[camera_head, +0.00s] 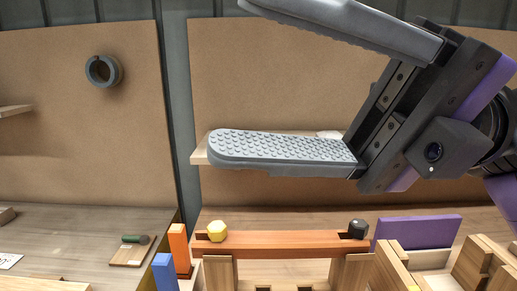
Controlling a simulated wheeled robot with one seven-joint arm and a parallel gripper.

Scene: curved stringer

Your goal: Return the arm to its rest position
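My gripper (268,85) fills the upper right of the head view. Its two long grey fingers, the lower one studded on its inner face, are spread wide apart with nothing between them. It is held up in front of the brown back panel, above the bench. The arm behind it runs off the right edge, so most of it is hidden.
Orange (179,248) and blue (165,273) blocks stand left, a purple panel (418,232) right. A grey ring (103,71) hangs on the left panel.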

